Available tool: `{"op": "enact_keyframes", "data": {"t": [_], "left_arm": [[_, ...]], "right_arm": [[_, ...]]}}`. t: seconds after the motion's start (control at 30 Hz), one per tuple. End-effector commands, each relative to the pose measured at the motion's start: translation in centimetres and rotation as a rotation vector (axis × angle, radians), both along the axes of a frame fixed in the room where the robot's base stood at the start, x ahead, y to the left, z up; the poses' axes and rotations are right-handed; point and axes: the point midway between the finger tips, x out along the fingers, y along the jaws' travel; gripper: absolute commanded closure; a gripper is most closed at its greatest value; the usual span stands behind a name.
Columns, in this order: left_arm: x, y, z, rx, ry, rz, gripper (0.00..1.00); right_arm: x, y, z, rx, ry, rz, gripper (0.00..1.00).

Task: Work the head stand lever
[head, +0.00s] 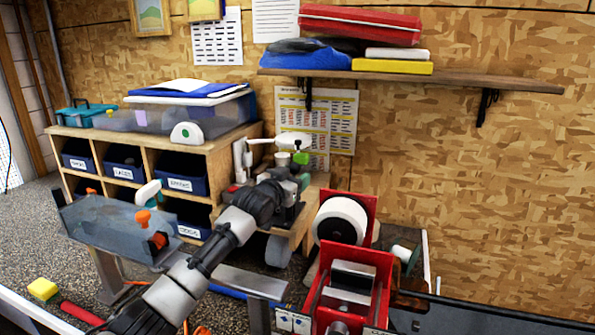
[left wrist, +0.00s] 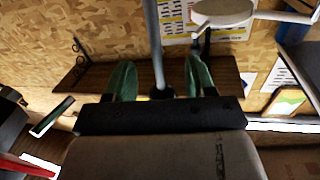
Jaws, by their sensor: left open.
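My left gripper (head: 298,182) reaches in from the lower left and is at the wooden block beside the cubby cabinet, under a white jointed arm (head: 290,140). In the left wrist view my left gripper (left wrist: 160,78) has its two green fingers apart. A thin grey rod (left wrist: 153,40) runs down from the top and ends between the fingers. I cannot tell whether it touches them, or whether it is the head stand lever. In the head view my arm and gripper hide much of what is there. My right gripper is not seen.
A red stand (head: 352,275) with a white roll (head: 342,220) stands to the right of my left arm. A grey metal fixture (head: 105,225) with orange knobs is on the left. The cubby cabinet (head: 225,150) and wall shelf (head: 450,77) are behind.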

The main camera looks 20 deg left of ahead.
Motion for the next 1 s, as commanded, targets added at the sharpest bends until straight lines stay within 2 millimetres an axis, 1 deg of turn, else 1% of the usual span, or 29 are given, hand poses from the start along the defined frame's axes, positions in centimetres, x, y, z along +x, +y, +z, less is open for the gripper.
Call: {"op": "enact_keyframes", "data": {"t": [0.1, 0.23, 0.6, 0.63, 0.9, 0.97, 1.0], "left_arm": [[1.1, -0.3, 0.1, 0.000, 0.000, -0.001, 0.45], [1.8, -0.4, 0.1, 0.000, 0.000, 0.000, 0.45], [2.1, -0.5, 0.0, 0.000, 0.000, 0.001, 0.45], [2.1, -0.5, 0.0, 0.000, 0.000, 0.001, 0.47], [2.1, -0.5, 0.0, 0.000, 0.000, 0.001, 0.88], [2.1, -0.5, 0.0, 0.000, 0.000, 0.001, 0.97], [2.1, -0.5, 0.0, 0.000, 0.000, 0.001, 1.00]], "right_arm": [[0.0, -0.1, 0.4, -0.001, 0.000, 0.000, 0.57], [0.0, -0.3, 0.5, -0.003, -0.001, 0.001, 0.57], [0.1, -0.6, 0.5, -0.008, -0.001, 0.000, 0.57], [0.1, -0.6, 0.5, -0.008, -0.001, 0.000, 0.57], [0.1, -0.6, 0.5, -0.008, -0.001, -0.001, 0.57], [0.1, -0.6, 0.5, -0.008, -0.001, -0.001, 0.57], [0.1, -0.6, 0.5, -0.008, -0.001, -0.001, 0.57]]}}
